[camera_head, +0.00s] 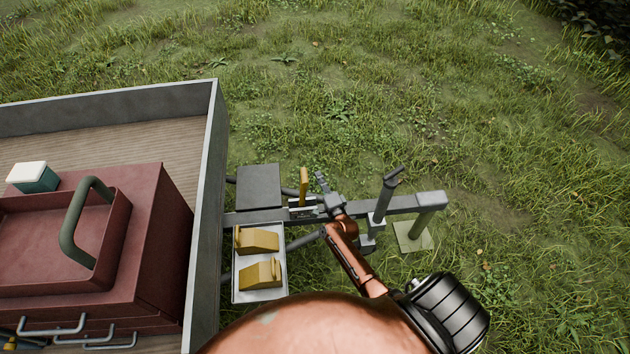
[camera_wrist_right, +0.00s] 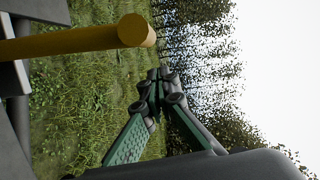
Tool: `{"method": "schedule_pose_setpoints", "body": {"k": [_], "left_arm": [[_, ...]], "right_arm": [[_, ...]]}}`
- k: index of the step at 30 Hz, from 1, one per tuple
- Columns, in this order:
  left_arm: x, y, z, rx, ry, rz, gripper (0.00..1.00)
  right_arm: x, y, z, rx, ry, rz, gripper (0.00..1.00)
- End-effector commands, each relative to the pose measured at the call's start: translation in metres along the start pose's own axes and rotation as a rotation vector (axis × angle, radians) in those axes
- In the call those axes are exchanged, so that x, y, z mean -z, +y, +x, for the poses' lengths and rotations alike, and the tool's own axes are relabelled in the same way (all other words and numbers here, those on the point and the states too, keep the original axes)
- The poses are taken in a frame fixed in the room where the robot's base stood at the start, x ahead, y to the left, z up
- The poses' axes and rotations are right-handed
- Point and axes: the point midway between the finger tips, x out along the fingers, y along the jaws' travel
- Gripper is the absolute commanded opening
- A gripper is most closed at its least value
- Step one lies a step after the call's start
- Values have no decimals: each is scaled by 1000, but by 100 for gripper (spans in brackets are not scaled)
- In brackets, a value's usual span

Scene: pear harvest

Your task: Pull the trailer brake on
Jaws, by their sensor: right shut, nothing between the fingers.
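The trailer brake lever (camera_head: 304,184) is a yellow bar standing up from a bracket on the trailer's grey drawbar (camera_head: 408,204). In the right wrist view the yellow lever (camera_wrist_right: 80,43) crosses the upper left, its round end facing right. My right gripper (camera_head: 321,182) is just to the right of the lever in the head view, apart from it. In the wrist view its green-padded fingers (camera_wrist_right: 163,76) meet at the tips with nothing between them. My left gripper is not in view.
Two yellow wheel chocks (camera_head: 260,241) sit in a grey tray (camera_head: 240,296) beside the drawbar. A jack post with a handle (camera_head: 384,196) stands right of my gripper. The trailer bed (camera_head: 210,160) carries a red toolbox (camera_head: 165,215). Open grass lies beyond the drawbar.

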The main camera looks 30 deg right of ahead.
Motion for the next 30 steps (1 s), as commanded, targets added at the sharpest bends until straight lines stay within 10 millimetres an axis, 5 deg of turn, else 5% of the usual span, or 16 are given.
{"method": "schedule_pose_setpoints", "body": {"k": [12, 30], "left_arm": [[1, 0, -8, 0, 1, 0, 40], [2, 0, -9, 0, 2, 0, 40]], "right_arm": [[12, 1, -88, -5, 11, -3, 0], [10, 0, -103, -3, 8, -4, 0]]}}
